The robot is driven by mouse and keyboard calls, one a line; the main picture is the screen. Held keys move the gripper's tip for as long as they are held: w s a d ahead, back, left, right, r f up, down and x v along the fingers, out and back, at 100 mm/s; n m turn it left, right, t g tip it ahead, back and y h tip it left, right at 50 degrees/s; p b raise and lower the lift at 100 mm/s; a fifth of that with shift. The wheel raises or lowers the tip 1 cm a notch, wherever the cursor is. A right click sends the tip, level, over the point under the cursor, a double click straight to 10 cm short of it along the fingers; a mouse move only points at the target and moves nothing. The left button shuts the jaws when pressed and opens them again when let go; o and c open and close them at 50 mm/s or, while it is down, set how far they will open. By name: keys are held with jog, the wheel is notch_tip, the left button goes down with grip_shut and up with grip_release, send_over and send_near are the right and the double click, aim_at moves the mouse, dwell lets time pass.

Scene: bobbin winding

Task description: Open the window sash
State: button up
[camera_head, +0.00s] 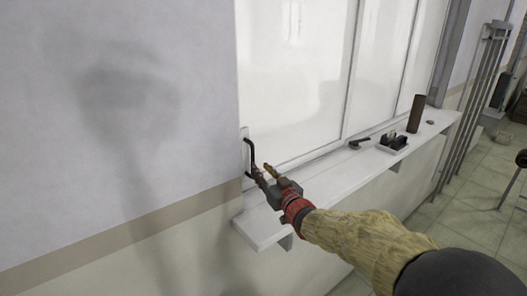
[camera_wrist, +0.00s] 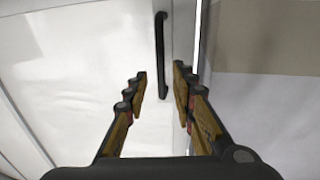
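The window sash (camera_head: 292,90) is a large pale pane in a white frame, and it looks closed. A black bar handle (camera_head: 252,153) stands upright at its left edge. In the wrist view the handle (camera_wrist: 160,50) appears near the centre. My gripper (camera_head: 264,172) is beside the lower end of the handle. In the wrist view its fingers (camera_wrist: 160,78) are spread apart, with the handle's near end showing in the gap between them. I see no finger pressed on the handle, and cannot tell the exact depth between them.
A white sill (camera_head: 330,180) runs below the window. On it are a dark latch-like piece (camera_head: 359,142), a small tray with dark items (camera_head: 393,141) and a brown cylinder (camera_head: 416,113). Plain wall (camera_head: 120,120) lies left of the handle. Metal poles (camera_head: 478,90) stand at right.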

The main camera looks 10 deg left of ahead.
aim_at(253, 161)
jog(key=shift+p+x, duration=0.5)
jog(key=shift+x, duration=3.25)
jog(key=shift+s+r, duration=0.1)
jog(key=shift+c, duration=1.3)
jog(key=c, duration=0.4)
grip_shut()
